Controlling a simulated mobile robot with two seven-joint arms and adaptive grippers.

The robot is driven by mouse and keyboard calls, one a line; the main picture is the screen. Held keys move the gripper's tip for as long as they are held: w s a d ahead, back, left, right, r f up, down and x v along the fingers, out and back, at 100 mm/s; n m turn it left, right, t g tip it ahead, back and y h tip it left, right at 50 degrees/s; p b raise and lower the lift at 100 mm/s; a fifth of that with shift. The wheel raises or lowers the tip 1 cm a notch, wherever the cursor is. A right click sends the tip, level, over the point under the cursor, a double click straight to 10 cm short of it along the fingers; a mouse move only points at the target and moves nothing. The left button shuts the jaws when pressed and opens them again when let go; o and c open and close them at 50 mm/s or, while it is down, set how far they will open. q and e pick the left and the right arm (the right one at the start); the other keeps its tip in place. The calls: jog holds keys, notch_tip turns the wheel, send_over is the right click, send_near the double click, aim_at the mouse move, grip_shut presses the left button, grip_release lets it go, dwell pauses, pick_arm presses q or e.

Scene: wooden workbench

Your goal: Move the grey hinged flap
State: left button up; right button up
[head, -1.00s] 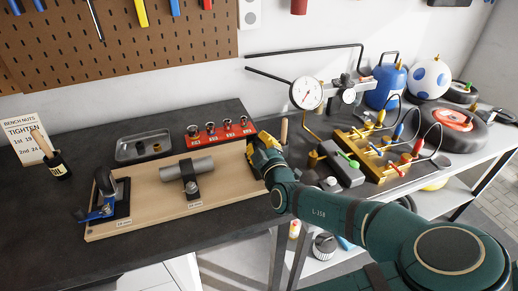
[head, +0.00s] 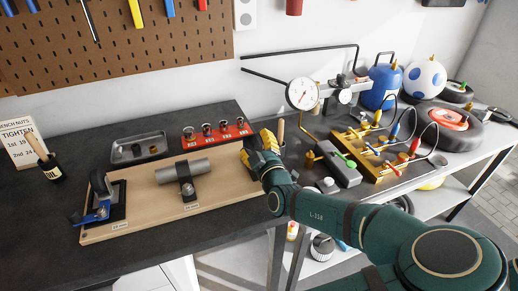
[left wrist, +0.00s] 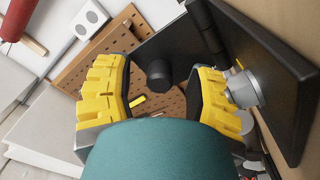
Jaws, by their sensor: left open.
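The grey hinged flap (left wrist: 172,48) shows in the left wrist view as a dark plate with a round black knob (left wrist: 158,74). A hinge joins it to a black base plate (left wrist: 275,75) that carries a silver nut (left wrist: 246,88). My left gripper (left wrist: 160,98) is open, with its yellow fingers apart and the knob showing between them in the picture. I cannot tell whether a finger touches the flap or nut. In the head view my left gripper (head: 260,150) is at the right end of the wooden board (head: 150,212) and hides the flap there. My right gripper is not in view.
The board also holds a grey tube in a clamp (head: 186,180) and a blue-handled toggle clamp (head: 100,200). A metal tray (head: 138,148) and a red socket rack (head: 217,133) stand behind it. A brass manifold (head: 375,150) is to the right. Dark bench is clear in front.

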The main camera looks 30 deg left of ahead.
pick_arm(q)
jog(key=v, duration=1.2)
jog(key=shift+w, duration=0.1)
